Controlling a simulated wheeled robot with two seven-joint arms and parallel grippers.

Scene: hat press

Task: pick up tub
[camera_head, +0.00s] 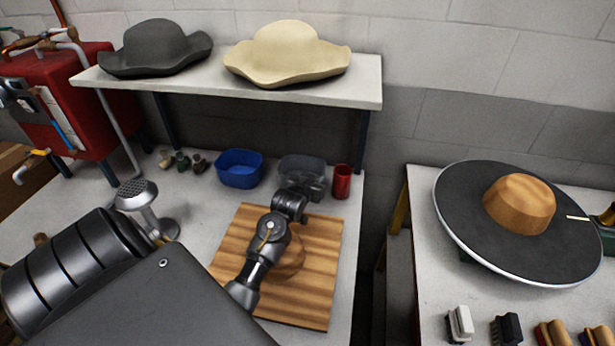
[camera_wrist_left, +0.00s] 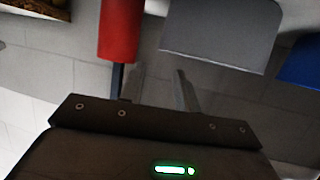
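A blue tub (camera_head: 239,168) and a grey tub (camera_head: 302,168) stand side by side on the left table's back part, under the shelf. The task does not say which tub. My left gripper (camera_head: 312,188) is just in front of the grey tub and hides part of it. In the left wrist view the grey tub (camera_wrist_left: 222,30) is ahead and to the right of the open fingers (camera_wrist_left: 160,88), and the blue tub (camera_wrist_left: 303,60) shows at the right edge. The space between the fingers is empty. My right gripper is out of view.
A red cup (camera_head: 342,181) stands right of the grey tub. A wooden board (camera_head: 310,290) lies below my arm. A shelf (camera_head: 240,88) with two hats overhangs the tubs. Small spools (camera_head: 182,161) sit left of the blue tub. A black-brimmed hat form (camera_head: 455,205) is on the right table.

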